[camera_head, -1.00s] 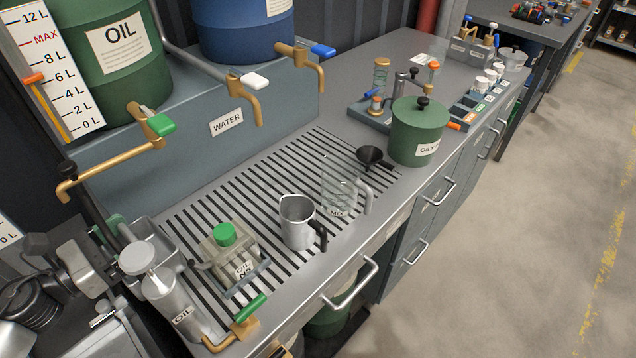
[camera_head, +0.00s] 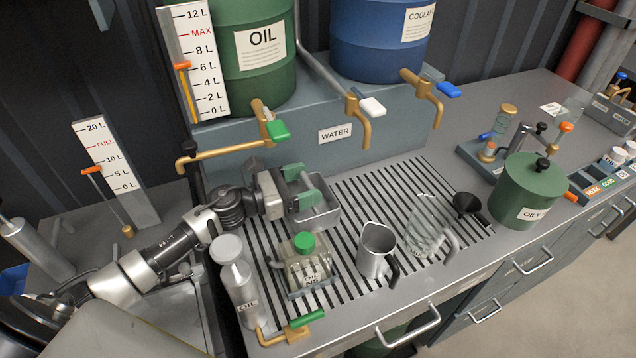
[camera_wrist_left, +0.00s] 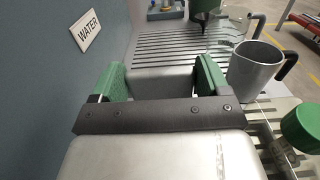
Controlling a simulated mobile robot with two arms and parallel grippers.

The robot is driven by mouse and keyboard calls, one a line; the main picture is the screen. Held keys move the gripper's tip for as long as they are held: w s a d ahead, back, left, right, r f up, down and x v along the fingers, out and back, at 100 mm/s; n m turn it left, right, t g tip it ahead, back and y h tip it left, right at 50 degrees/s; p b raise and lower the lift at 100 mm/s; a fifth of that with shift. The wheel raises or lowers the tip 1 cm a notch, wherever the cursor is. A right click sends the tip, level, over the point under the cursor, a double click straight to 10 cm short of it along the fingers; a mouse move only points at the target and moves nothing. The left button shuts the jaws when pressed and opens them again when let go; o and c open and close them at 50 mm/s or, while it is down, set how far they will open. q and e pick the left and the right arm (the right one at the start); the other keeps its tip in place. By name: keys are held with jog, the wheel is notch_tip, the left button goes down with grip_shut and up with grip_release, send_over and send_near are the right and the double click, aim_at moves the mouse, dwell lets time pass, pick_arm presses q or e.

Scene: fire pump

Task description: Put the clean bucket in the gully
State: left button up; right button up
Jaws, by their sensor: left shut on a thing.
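My left gripper (camera_head: 298,188), with green fingers, is shut on a grey metal rectangular bucket (camera_head: 318,216). The bucket is at the back of the slatted grate, behind the square oil can; I cannot tell whether it touches the slats. In the left wrist view, the green fingers (camera_wrist_left: 164,82) stand on both sides of the bucket (camera_wrist_left: 163,84). The bucket's inside is mostly hidden. The dark slatted grate (camera_head: 385,192) in the bench may be the gully; no label confirms this. My right gripper is not in view.
A square oil can (camera_head: 309,272) with a green cap, an oil bottle (camera_head: 240,290), a metal jug (camera_head: 376,250) and a glass jug (camera_head: 425,228) crowd the grate's front. Brass taps (camera_head: 362,122) overhang its back. A green oily bin (camera_head: 528,192) stands right.

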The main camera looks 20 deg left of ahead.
pick_arm(q)
jog(key=x, duration=0.3)
jog(key=shift+w+d+p, duration=0.15)
jog(key=shift+p, duration=0.15)
jog(key=shift+f, duration=1.75)
jog(key=shift+f, duration=0.2)
jog(key=o, duration=1.3)
jog(key=shift+r, duration=0.1)
